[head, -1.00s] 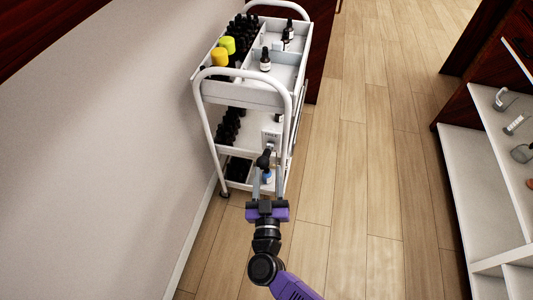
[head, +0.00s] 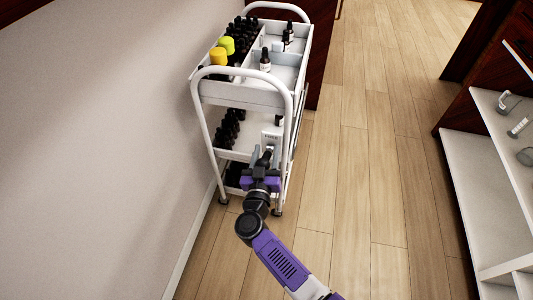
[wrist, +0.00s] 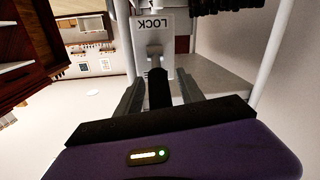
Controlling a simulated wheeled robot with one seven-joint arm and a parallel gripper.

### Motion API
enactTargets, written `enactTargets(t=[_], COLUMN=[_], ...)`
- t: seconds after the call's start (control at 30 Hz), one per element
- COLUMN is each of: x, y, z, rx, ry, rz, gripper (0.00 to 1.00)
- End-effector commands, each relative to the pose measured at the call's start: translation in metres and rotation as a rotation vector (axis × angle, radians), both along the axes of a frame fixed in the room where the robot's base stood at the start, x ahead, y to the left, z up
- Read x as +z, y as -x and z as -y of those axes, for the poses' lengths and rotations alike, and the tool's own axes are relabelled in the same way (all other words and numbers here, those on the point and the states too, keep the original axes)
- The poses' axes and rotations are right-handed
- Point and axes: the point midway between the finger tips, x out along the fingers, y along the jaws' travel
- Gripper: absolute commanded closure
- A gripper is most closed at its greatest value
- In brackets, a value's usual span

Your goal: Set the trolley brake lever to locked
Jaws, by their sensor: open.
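The brake lever's label plate (wrist: 152,24) is white, with LOCK upside down in the wrist view. It also shows at the trolley's near end in the head view (head: 271,134). The lever's black handle (wrist: 159,88) runs from a grey pivot away from the word LOCK, over a second, mostly hidden word. My gripper (wrist: 160,90) is open, its two grey fingers on either side of the handle with visible gaps. In the head view my gripper (head: 263,160) is in front of the plate and hides much of the lever. The white trolley (head: 240,95) stands upright by the wall.
Dark droppers (head: 232,126), yellow-capped bottles (head: 218,57) and a dark bottle (head: 265,61) stand on the trolley's shelves. A wall is close on the left. Wooden floor (head: 350,180) is clear to the right, up to a white shelf unit (head: 465,185).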

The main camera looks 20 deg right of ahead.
Motion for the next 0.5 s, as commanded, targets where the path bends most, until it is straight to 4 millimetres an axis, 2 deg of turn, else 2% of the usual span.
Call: enactTargets(t=[0.27, 0.37, 0.5], x=[0.0007, 0.0007, 0.0007], y=[-0.0022, -0.0021, -0.0020], z=[0.0010, 0.0010, 0.0009], rx=[0.000, 0.000, 0.000], ry=[0.001, 0.000, 0.000], rz=[0.001, 0.001, 0.001], gripper=[0.55, 0.71, 0.98])
